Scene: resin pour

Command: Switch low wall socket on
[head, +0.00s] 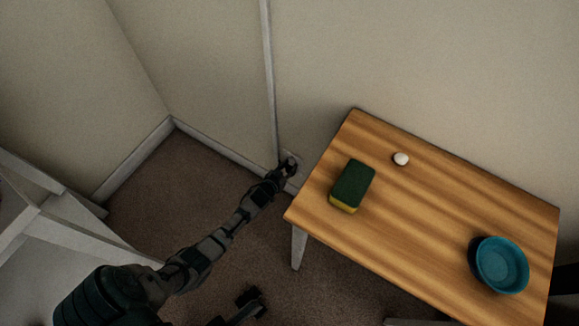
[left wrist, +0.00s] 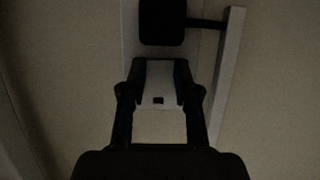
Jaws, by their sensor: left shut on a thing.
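The low wall socket (head: 298,159) is a pale plate on the wall just above the baseboard, in the corner behind the table's left end. My left gripper (head: 288,166) is right at it and hides much of it. In the left wrist view the pale socket plate (left wrist: 131,38) fills the upper middle, with a dark block (left wrist: 162,22) on its upper part. The left fingers (left wrist: 158,82) lie on either side of a pale part of the socket, shut on it. The switch's position cannot be made out.
A wooden table (head: 400,235) stands right of the socket, close to my left forearm. On it are a green and yellow sponge (head: 353,183), a small white ball-like thing (head: 401,159) and a teal bowl (head: 501,264). Brown carpet (head: 170,195) lies free to the left.

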